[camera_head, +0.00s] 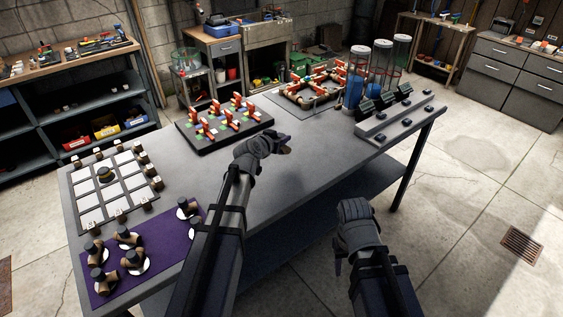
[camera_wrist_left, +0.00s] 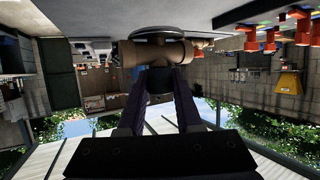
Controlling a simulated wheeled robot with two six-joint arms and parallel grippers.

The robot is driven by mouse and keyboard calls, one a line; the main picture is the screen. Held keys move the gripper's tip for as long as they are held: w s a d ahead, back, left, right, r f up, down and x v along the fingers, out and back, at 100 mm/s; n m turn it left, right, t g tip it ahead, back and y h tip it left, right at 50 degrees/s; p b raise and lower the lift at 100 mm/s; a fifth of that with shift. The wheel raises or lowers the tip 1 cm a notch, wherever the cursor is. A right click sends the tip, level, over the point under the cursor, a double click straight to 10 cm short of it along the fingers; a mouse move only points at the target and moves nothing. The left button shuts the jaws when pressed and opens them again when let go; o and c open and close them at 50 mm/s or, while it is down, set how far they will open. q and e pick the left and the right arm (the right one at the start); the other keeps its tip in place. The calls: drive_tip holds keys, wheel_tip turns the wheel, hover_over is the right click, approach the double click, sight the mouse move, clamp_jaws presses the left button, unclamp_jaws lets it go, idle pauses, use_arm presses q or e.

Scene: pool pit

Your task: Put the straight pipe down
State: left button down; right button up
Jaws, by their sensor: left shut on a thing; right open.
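My left gripper (camera_head: 276,147) is over the middle of the grey table (camera_head: 290,190), above a bare stretch. In the left wrist view, its fingers (camera_wrist_left: 160,88) are shut on the dark knob of a tan pipe piece (camera_wrist_left: 130,54), which I take for the straight pipe. The tube lies crosswise beyond the fingertips, with a dark disc (camera_wrist_left: 158,33) on its far side. In the head view the gripper mostly hides it. I cannot tell whether the disc touches the table. My right gripper (camera_head: 338,258) is open and empty, in front of the table's near edge.
A purple mat (camera_head: 160,233) at the left front bears several brown pipe pieces on white discs. Behind it is a white-tiled grid board (camera_head: 108,188) with pieces around it. A dark board (camera_head: 218,127) of red pieces and clear cylinders (camera_head: 380,62) stand further back.

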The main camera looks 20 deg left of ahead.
use_arm(q)
wheel_tip(320, 180, down, 9)
drive_tip(key=b, duration=0.8)
drive_tip(key=shift+r, duration=0.15)
drive_tip(key=c, duration=1)
unclamp_jaws()
drive_tip(key=shift+f, duration=0.2)
drive_tip(key=shift+c, duration=0.2)
drive_tip(key=o, duration=0.5)
drive_tip(key=shift+c, duration=0.2)
drive_tip(key=shift+r, duration=0.1)
drive_tip(key=shift+r, duration=0.2)
drive_tip(key=shift+o, duration=0.2)
drive_tip(key=p+v, duration=0.4)
drive_tip(key=v, duration=0.8)
drive_tip(key=shift+p, duration=0.4)
